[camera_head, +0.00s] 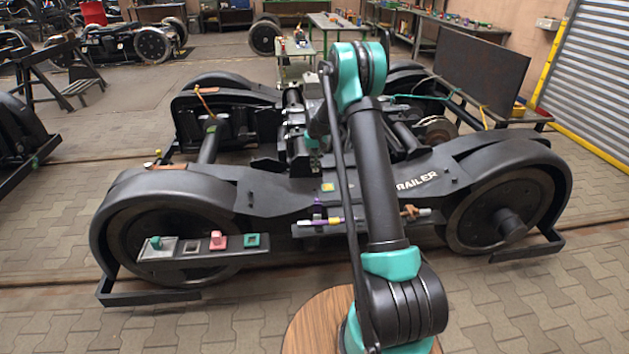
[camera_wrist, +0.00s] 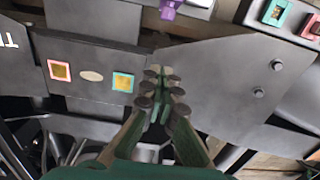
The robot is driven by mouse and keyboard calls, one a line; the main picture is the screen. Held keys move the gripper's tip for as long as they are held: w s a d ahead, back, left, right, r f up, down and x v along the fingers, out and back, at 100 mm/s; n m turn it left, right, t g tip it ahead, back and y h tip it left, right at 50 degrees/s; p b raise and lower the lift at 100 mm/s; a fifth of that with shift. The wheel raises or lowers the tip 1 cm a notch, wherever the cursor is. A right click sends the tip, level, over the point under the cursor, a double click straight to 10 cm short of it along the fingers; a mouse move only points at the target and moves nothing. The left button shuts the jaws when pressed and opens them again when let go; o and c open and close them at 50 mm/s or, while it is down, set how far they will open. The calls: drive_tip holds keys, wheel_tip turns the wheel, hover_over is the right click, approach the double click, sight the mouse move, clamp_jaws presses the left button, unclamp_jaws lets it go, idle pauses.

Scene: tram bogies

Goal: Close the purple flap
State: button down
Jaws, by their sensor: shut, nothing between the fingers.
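A small purple part (camera_head: 318,215) sits on the rail at the near side of the bogie in the head view, left of a yellow piece. A purple part (camera_wrist: 171,8) also shows at the top edge of the wrist view, cut off by the frame. I cannot tell whether it is the flap or how far it stands open. My gripper (camera_wrist: 162,78) is shut and empty over the dark bogie frame, apart from the purple part. In the head view my arm hides much of the gripper.
Pink-framed (camera_wrist: 60,70) and teal-framed (camera_wrist: 123,82) squares lie on the bogie frame left of my fingers. A side panel (camera_head: 205,243) carries teal and pink blocks. Wheels (camera_head: 505,210) flank the near side. Paved floor in front is clear.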

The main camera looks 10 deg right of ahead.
sight(317, 206)
drive_tip(key=s+f, duration=0.4)
drive_tip(key=f, duration=0.6)
idle(0.4)
